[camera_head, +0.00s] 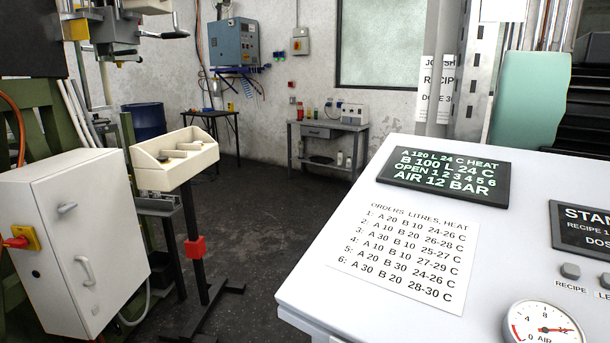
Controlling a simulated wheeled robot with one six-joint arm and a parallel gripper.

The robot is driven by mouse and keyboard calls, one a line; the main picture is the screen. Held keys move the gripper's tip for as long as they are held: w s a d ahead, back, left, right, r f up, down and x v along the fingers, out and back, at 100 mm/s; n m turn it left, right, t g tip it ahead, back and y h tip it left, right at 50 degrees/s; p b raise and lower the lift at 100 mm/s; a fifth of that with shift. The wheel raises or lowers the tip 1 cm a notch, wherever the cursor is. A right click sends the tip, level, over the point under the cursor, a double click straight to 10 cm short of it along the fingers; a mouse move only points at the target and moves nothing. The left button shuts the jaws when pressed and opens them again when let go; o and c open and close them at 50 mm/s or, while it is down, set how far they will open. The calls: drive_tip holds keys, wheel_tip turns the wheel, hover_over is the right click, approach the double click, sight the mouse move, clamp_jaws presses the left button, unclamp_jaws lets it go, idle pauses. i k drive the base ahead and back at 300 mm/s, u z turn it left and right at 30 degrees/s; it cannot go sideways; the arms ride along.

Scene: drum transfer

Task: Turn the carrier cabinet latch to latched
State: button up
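A white cabinet (82,250) stands at the left, close to me, with its door shut or nearly shut. A small grey latch handle (67,208) is on the upper part of its door and lies roughly level. Below it is a grey pull handle (84,270). A red rotary switch on a yellow plate (20,238) is on the cabinet's left face. No label on the cabinet is readable, and I cannot tell from the lever alone whether it is latched. My gripper is not in view.
A cream tray (172,160) on a dark stand with a red clamp (195,247) is just right of the cabinet. A white console (300,290) with displays fills the right. Dark floor (250,220) between them is clear. A blue drum (145,120) stands behind.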

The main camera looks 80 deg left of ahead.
sight(63, 208)
drive_tip(key=u, duration=1.3)
drive_tip(key=i, duration=0.5)
drive_tip(key=u, duration=3.05)
drive_tip(key=i, duration=2.15)
